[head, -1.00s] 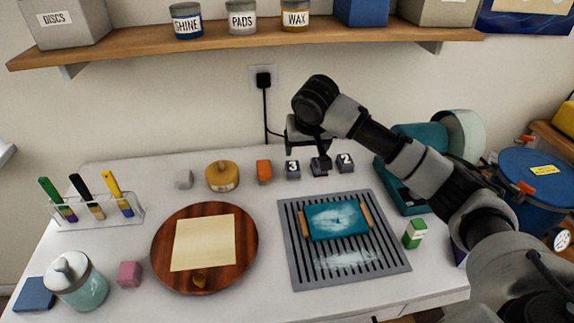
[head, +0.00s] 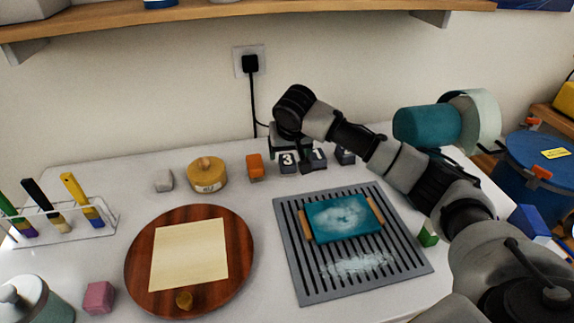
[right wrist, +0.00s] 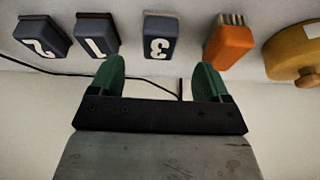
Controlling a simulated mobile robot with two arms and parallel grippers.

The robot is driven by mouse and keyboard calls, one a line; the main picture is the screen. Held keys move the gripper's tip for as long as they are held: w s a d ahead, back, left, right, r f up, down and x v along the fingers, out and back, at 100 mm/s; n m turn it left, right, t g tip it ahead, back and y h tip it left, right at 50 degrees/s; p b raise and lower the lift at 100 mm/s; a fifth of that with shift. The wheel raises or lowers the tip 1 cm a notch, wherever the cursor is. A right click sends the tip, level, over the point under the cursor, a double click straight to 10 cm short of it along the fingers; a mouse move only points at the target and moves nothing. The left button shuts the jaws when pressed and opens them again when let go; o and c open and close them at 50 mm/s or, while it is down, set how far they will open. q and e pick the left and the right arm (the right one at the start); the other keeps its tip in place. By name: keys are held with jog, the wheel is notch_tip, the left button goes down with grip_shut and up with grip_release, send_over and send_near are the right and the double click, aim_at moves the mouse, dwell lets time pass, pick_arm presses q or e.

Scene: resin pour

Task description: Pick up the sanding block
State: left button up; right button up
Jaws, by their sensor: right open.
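I take the orange block (head: 255,167) with a ridged grey end to be the sanding block, though I cannot be sure. It stands at the back of the table, left of the numbered blocks, and shows in the right wrist view (right wrist: 231,45). My right gripper (head: 290,150) is above the back of the table, just right of the orange block. In the right wrist view its green fingers (right wrist: 158,80) are apart with nothing between them. The orange block is beyond the right-hand finger, apart from it. My left gripper is not in view.
Dark blocks numbered 3 (head: 288,162), 1 (right wrist: 97,35) and 2 (right wrist: 43,37) stand close by. A yellow round container (head: 207,178) is left of the orange block. A slatted grey mat (head: 300,275) bears a teal tray (head: 342,218). A wooden disc (head: 140,262) is at left.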

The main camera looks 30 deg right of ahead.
aim_at(288, 160)
jog(key=x, duration=0.6)
jog(key=shift+w+d+f, duration=0.15)
jog(key=shift+w+f, duration=0.1)
jog(key=shift+w, duration=0.15)
jog(key=shift+c, duration=0.3)
jog(key=c, duration=1)
